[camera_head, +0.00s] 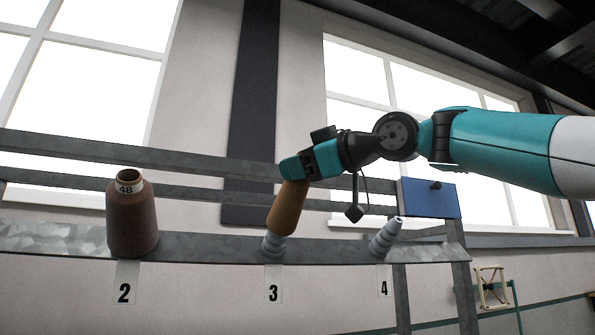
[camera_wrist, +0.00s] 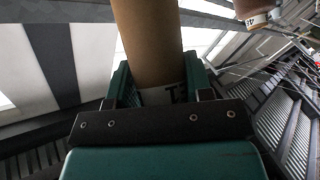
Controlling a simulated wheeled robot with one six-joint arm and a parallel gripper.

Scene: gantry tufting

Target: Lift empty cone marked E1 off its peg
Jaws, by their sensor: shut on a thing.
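A bare tan cone (camera_head: 287,208) leans at position 3 on the rail. My gripper (camera_head: 297,168) is shut on its upper end. A stepped grey peg (camera_head: 273,244) shows below the cone. The cone's lower end covers the peg's top, but I cannot tell how far the peg reaches inside. In the wrist view the cone (camera_wrist: 148,40) stands between the two green fingers of my gripper (camera_wrist: 157,85). A white label with dark marking shows near the fingers, partly hidden and not readable as E1.
A brown wound cone (camera_head: 132,220) marked 48 stands at position 2. An empty peg (camera_head: 386,238) stands at position 4. The grey rail (camera_head: 200,246) runs below them. A blue panel (camera_head: 430,198) is at the right of the frame. Windows and wall are behind.

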